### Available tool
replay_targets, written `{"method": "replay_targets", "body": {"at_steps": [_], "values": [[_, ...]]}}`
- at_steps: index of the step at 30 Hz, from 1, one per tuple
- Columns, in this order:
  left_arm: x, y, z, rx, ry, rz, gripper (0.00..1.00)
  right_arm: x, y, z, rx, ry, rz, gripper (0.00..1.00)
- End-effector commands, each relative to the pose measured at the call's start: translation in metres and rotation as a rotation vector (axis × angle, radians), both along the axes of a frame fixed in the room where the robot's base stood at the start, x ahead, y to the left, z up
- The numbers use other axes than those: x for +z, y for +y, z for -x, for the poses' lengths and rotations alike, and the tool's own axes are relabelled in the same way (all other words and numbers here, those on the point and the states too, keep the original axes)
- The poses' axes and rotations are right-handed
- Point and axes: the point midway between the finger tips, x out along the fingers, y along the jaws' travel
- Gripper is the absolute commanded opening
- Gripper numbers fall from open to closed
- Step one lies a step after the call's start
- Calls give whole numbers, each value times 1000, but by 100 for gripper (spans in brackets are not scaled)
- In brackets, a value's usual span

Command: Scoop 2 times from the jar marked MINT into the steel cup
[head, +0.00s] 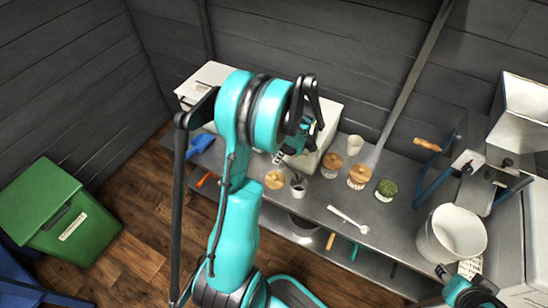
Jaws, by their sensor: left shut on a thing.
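My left gripper (297,146) is mostly hidden behind its own teal arm, above the back of the bench. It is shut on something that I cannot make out. An open jar with green leaves (386,190) stands on the bench; no MINT marking is readable. A small greyish cup (298,188), perhaps the steel cup, stands below the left gripper and has a dark inside. A pale scoop (348,219) lies on the bench front. My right gripper (468,284) shows only partly at the bottom right; its fingers are unclear.
Two wooden-lidded jars (332,163) (358,177) stand left of the green one. A round wooden lid (275,180) is beside the cup. A pale cup (354,145) stands behind. A white bucket (451,236) is at right. A green bin (62,214) stands on the floor.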

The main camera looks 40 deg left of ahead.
Motion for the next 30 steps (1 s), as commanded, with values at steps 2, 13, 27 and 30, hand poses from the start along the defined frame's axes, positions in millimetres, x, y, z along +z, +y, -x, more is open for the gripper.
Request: {"method": "replay_targets", "body": {"at_steps": [2,13,27,30], "values": [[3,-5,-3,-5,21,-36,0,-1,0,0,0,0,0,39],[13,-26,-15,-4,115,-201,0,-12,0,0,0,0,0,39],[21,-40,-24,0,181,-318,0,-22,0,0,0,0,0,39],[21,-40,-24,0,183,-321,0,-22,0,0,0,0,0,39]]}}
